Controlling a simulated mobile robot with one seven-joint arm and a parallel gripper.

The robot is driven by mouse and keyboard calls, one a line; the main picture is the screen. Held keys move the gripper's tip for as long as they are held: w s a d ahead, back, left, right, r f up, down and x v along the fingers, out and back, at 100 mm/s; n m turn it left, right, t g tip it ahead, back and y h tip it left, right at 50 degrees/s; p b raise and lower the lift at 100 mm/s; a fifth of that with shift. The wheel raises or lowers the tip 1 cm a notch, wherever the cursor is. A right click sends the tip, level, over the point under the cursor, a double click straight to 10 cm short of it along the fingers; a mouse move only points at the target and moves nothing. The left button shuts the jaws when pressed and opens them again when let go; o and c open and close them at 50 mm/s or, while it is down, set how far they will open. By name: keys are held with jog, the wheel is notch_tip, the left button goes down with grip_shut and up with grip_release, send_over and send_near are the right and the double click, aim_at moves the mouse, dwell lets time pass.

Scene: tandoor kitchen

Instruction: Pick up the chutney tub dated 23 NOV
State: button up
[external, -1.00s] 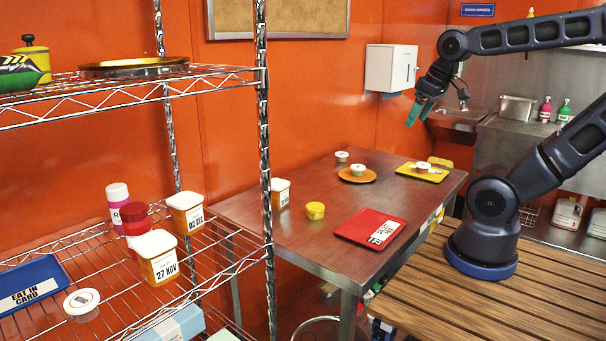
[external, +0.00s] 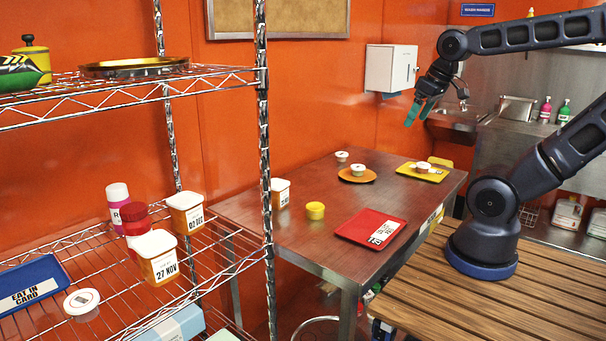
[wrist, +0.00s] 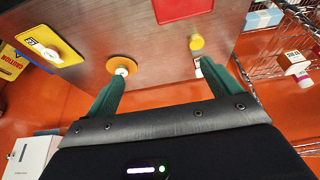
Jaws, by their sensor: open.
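A white-lidded orange tub with a date label (external: 280,194) stands on the steel table's left side; its date is too small to read. In the wrist view this tub (wrist: 199,69) is partly hidden by my right finger. On the wire shelf stand similar tubs reading 27 NOV (external: 157,258) and 02 DEC (external: 186,213). I can read 23 NOV on none of them. My gripper (external: 417,112) is open and empty, high above the table's far right side, apart from all tubs. It also shows in the wrist view (wrist: 166,78).
On the table (external: 260,235) are a small yellow tub (external: 315,211), a red tray (external: 357,230), an orange plate (external: 347,176) with a small cup, and a yellow tray (external: 434,176). The shelf's upright post (external: 264,130) stands left of the table. A white dispenser (external: 388,68) hangs on the wall.

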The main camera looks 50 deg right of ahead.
jog(key=w+a+m+g, duration=0.15)
jog(key=w+m, duration=0.25)
jog(key=w, duration=0.8)
jog(key=m+g, duration=0.3)
jog(key=m, duration=0.9)
send_over(277, 183)
jog(key=f, duration=1.7)
jog(key=shift+d+f, duration=0.35)
jog(key=shift+f, duration=0.05)
jog(key=shift+w+a+f, duration=0.2)
jog(key=shift+w+f, duration=0.05)
jog(key=shift+f, duration=0.25)
notch_tip(277, 183, down, 11)
jog(key=shift+s+a+r, duration=0.15)
jog(key=shift+r, duration=0.05)
jog(key=shift+c, duration=0.4)
